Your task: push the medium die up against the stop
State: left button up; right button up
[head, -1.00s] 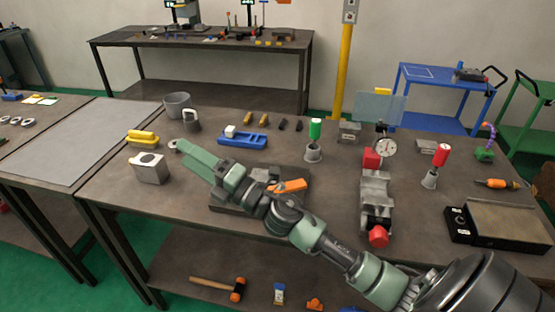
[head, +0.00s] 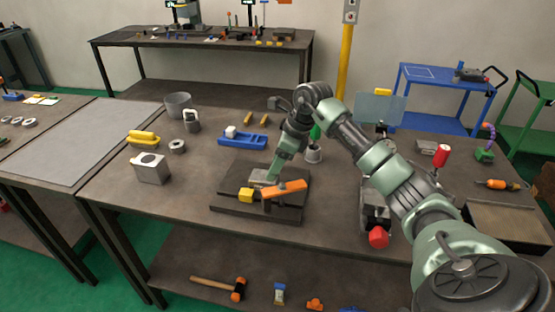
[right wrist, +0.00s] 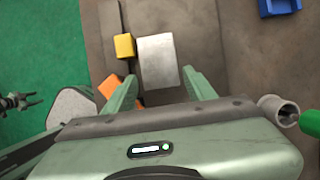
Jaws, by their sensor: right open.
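A grey metal block (head: 263,177), seemingly the medium die, lies on a dark fixture plate (head: 225,207). In the right wrist view the block (right wrist: 158,60) is a plain pale rectangle. A small yellow block (head: 246,195), possibly the stop, sits by a dark bar on the plate; in the right wrist view the yellow block (right wrist: 125,46) is right beside the die's left side, and contact is unclear. My right gripper (head: 272,178) points down at the die. In the right wrist view its open fingers (right wrist: 160,84) stand either side of the die's near end. My left gripper is out of view.
An orange handle (head: 285,188) crosses the plate close to the gripper. A holed grey block (head: 150,170), a ring (head: 177,147) and a blue holder (head: 242,139) stand left and behind. A green-topped part (head: 314,152) stands close behind my right arm. The table's front left is clear.

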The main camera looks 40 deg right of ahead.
aim_at(265, 182)
jog(key=shift+p+x, duration=0.6)
jog(key=shift+x, duration=2.45)
jog(key=shift+r, duration=0.1)
grip_shut()
